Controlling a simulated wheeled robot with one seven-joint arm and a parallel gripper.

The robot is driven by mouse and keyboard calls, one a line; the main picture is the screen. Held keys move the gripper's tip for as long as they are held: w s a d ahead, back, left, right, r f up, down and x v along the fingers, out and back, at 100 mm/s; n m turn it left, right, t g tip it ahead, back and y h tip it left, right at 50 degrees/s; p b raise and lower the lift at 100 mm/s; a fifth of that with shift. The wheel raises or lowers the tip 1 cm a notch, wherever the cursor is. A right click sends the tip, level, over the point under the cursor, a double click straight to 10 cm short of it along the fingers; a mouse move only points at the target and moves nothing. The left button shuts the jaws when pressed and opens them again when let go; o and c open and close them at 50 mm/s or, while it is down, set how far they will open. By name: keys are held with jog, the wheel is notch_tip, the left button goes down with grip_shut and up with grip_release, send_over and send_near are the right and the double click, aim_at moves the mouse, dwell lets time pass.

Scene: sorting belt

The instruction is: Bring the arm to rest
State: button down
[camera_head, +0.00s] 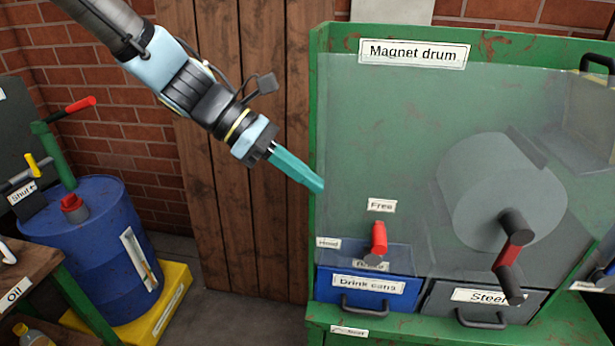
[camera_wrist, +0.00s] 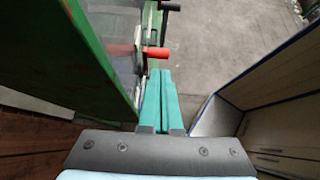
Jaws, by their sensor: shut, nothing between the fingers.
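My gripper (camera_head: 297,171) has teal fingers that lie together, shut and empty. In the head view my arm reaches in from the upper left, and the fingertips are in front of the left edge of the green magnet drum cabinet (camera_head: 318,60). I cannot tell whether they touch it. In the wrist view the shut fingers (camera_wrist: 160,85) point away from the camera, with the green cabinet (camera_wrist: 75,50) on the left. A red handle (camera_wrist: 158,52) shows just beyond the fingertips there.
The cabinet front carries a red lever (camera_head: 379,240), a red-and-black crank (camera_head: 512,250), a blue drink cans drawer (camera_head: 340,300) and a grey steel drawer (camera_head: 440,300). A blue barrel (camera_head: 90,230) stands at the left on a yellow base (camera_head: 178,280). Wooden planks (camera_head: 225,210) stand behind my arm.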

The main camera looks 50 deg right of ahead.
dwell(0.3)
jog(key=w+a+f+m+t+y, duration=0.1)
jog(key=w+a+f+m+t, duration=0.15)
jog(key=w+a, duration=0.7)
jog(key=w+a+f+m+t+y, duration=0.1)
jog(key=w+a+f+t, duration=0.3)
jog(key=w+a, duration=0.5)
jog(key=w+a+m+t+y, duration=0.1)
jog(key=w+a+m+t, duration=0.1)
jog(key=a, duration=0.9)
jog(key=w+a+m+t+y, duration=0.2)
jog(key=a, duration=0.9)
jog(key=shift+w+r, duration=0.35)
jog(key=shift+r, duration=0.05)
jog(key=shift+a, duration=0.1)
